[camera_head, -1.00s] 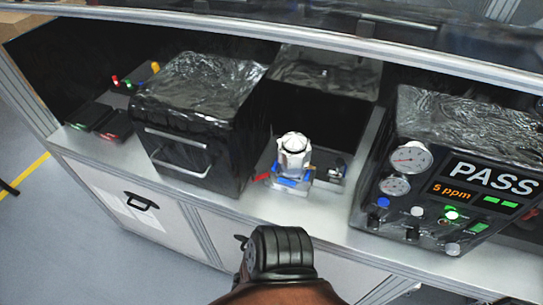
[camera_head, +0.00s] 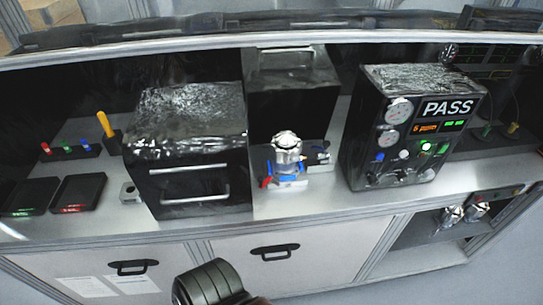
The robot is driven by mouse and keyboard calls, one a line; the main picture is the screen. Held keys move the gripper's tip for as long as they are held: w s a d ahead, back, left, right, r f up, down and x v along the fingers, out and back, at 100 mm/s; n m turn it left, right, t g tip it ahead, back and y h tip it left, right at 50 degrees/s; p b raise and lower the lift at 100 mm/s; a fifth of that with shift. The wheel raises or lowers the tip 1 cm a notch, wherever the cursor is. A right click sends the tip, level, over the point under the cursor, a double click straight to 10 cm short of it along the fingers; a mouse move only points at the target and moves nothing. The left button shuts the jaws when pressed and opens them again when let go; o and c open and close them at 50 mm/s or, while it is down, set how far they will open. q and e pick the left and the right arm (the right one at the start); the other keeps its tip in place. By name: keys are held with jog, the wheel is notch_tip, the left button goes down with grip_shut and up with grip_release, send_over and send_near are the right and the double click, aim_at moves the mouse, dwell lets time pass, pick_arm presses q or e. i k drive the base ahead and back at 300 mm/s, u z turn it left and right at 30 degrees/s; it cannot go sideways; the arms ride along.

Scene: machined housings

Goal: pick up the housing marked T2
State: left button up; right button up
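A silver machined housing (camera_head: 286,145) stands upright in a fixture with blue clamps (camera_head: 290,183) on the bench, between two black boxes and the test unit. Two more silver housings, one on the left (camera_head: 451,216) and one on the right (camera_head: 476,208), sit on a lower shelf at the right. No T2 mark is legible on any of them. A dark ribbed part of my own arm shows at the bottom edge. Neither gripper's fingers can be seen.
A black box with handles (camera_head: 190,165) stands left of the fixture and another (camera_head: 292,98) behind it. The test unit reading PASS (camera_head: 410,125) stands right. Dark trays (camera_head: 77,193) and coloured buttons (camera_head: 68,149) lie far left. An overhead rail crosses the top.

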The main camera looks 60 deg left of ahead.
aim_at(285, 148)
jog(key=u, duration=1.7)
